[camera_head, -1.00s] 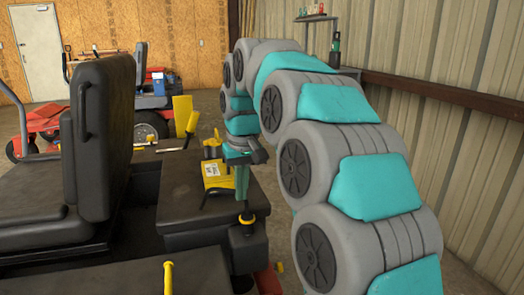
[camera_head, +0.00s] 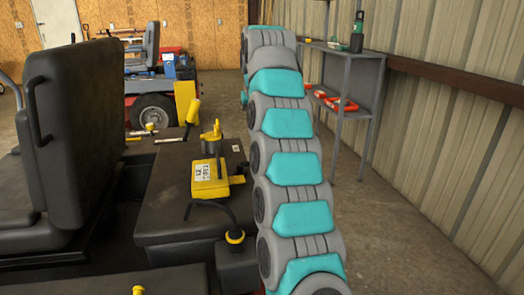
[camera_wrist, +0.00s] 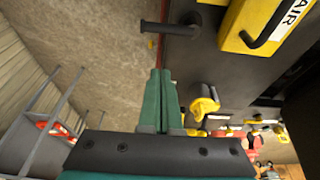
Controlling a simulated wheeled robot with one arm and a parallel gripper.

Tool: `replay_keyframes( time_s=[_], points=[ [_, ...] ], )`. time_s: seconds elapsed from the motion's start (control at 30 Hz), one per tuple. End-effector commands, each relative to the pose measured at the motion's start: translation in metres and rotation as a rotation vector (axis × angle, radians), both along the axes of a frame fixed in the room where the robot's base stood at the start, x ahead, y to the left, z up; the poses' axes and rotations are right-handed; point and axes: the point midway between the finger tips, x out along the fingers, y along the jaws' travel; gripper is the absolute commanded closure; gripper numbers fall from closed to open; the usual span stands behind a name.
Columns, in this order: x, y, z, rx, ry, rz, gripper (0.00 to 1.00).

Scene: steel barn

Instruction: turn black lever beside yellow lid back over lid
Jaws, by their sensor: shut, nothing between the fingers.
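The yellow lid (camera_head: 209,178) with a white label sits on a dark box in the head view. Its labelled face also shows at the upper right of the wrist view (camera_wrist: 242,20), with a bent black bar across it. A black lever (camera_wrist: 170,28) sticks out to the left, apart from the lid, in the wrist view. My gripper (camera_wrist: 162,72) has its green fingers together and empty. Its tips lie just below the lever in that picture; whether they touch it I cannot tell. In the head view my arm hides the gripper.
The dark box (camera_head: 165,205) bears a yellow-capped fitting (camera_head: 211,138) behind the lid. A black seat (camera_head: 75,130) stands at left. A grey metal shelf (camera_head: 350,85) with a green bottle stands at right near the corrugated wall. Bare floor lies between shelf and box.

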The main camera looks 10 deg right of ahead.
Motion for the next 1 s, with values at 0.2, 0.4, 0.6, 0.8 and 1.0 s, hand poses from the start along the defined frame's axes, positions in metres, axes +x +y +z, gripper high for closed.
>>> replay_keyframes(
  time_s=[0.2,0.4,0.6,0.8,1.0],
  points=[
    [0.004,0.000,0.000,-0.002,-0.008,-0.005,1.00],
    [0.004,-0.001,0.000,-0.001,-0.008,-0.006,1.00],
    [0.005,0.000,-0.003,0.000,-0.007,-0.004,1.00],
    [0.009,0.001,-0.017,0.001,-0.005,-0.003,1.00],
    [0.016,0.000,-0.041,-0.001,-0.002,-0.004,1.00]
  ],
)
